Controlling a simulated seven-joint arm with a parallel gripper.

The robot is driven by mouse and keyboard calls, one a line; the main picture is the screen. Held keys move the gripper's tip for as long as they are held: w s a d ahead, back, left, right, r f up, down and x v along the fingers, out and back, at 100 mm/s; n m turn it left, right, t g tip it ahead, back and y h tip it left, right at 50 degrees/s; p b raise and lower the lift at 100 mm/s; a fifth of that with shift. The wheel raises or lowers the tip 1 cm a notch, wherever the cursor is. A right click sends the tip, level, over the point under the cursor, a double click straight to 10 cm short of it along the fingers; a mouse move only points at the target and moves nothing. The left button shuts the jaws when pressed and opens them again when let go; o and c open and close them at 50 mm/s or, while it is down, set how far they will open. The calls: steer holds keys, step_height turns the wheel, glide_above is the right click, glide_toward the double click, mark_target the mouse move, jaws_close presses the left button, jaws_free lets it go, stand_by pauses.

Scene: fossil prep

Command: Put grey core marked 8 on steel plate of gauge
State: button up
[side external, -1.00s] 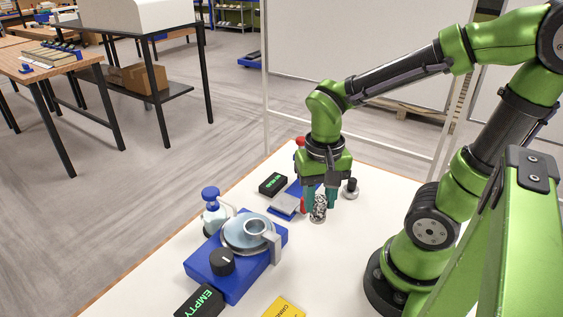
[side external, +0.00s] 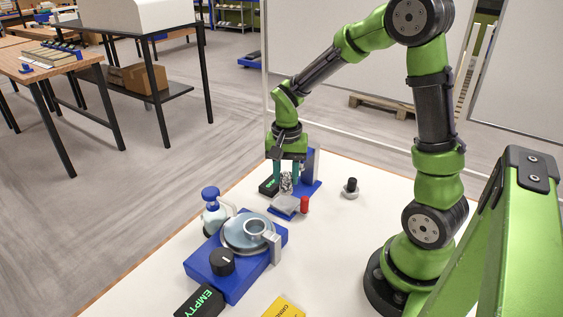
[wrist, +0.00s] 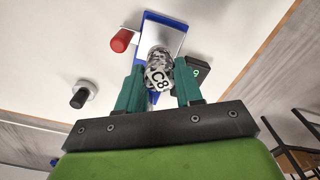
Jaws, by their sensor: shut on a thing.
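My gripper (side external: 287,174) is shut on the grey speckled core (side external: 286,184), which hangs between its green fingers. In the wrist view the core (wrist: 158,62) shows a white end marked C8, between the fingertips (wrist: 158,84). The gauge has a blue base (side external: 313,189) and a square steel plate (side external: 285,203) at its front. The core is above the gauge, behind the plate in the side view; its exact height over it is hard to tell. A red handle (side external: 304,205) stands beside the plate. The gauge's black display (side external: 268,187) is partly hidden by the gripper.
A black-knobbed weight-like piece (side external: 350,189) stands right of the gauge. In front are a blue device with a round pan (side external: 240,235), a blue-topped bottle (side external: 212,210), a black EMPTY display (side external: 201,303) and a yellow card (side external: 283,308).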

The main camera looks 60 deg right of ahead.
mark_target(286, 185)
steer(key=shift+f, duration=1.75)
steer(key=o, duration=1.1)
steer(key=shift+f, duration=0.15)
step_height(286, 185, up, 11)
steer(key=shift+s+r, duration=0.1)
steer(key=shift+r, duration=0.6)
steer(key=s+a+r+n+t+y, duration=0.2)
steer(key=s+a+r+n+t, duration=0.5)
steer(key=s+a, duration=0.3)
steer(key=shift+s+a+n, duration=0.2)
steer(key=shift+a+n, duration=0.2)
steer(key=shift+n, duration=0.3)
